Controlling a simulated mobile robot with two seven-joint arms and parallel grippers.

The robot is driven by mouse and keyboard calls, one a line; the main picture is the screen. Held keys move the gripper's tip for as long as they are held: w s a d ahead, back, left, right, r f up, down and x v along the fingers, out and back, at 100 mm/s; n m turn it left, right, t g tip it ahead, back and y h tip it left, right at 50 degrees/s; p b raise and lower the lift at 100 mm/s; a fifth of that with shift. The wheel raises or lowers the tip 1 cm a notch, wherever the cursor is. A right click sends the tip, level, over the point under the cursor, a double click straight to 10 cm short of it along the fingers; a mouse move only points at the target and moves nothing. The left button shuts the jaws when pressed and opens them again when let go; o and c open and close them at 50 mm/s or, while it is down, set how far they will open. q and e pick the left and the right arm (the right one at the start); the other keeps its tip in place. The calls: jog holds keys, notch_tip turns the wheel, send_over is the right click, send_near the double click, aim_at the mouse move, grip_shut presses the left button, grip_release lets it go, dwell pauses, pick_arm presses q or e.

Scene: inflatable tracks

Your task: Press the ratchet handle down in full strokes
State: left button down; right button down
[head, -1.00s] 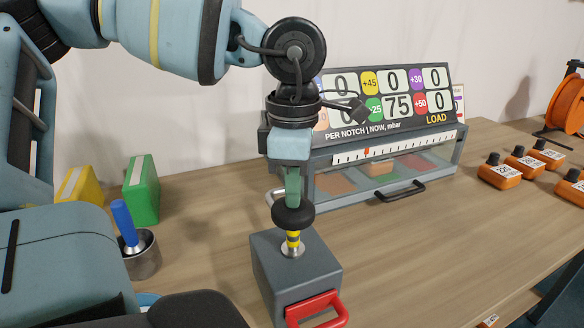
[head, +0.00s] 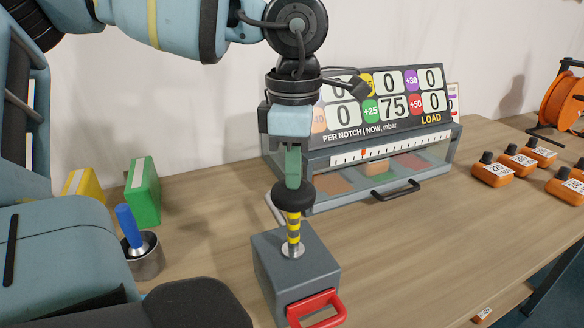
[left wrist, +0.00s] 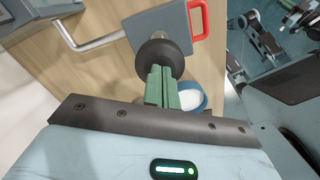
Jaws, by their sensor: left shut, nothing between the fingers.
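The ratchet handle is a black round knob (head: 293,193) on a yellow-and-black striped stem (head: 293,230). It stands upright on a grey box (head: 297,275) with a red handle (head: 316,308) at its front. My left gripper (head: 293,180) points down with its green fingers shut and empty. Its tips are at the top of the knob, touching or nearly so. The left wrist view shows the shut fingers (left wrist: 160,88) against the knob (left wrist: 160,56), with the grey box beyond. My right gripper is not in view.
Behind stands a display case (head: 380,140) reading 75 in one window and 0 in others. A metal cup (head: 145,258) with a blue-handled tool, a green block (head: 143,190) and a yellow block (head: 84,187) are at left. Several orange boxes (head: 493,172) are at right.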

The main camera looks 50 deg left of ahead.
pick_arm(q)
jog(key=shift+r+p, duration=0.35)
jog(key=shift+r, duration=0.55)
dwell(1.4)
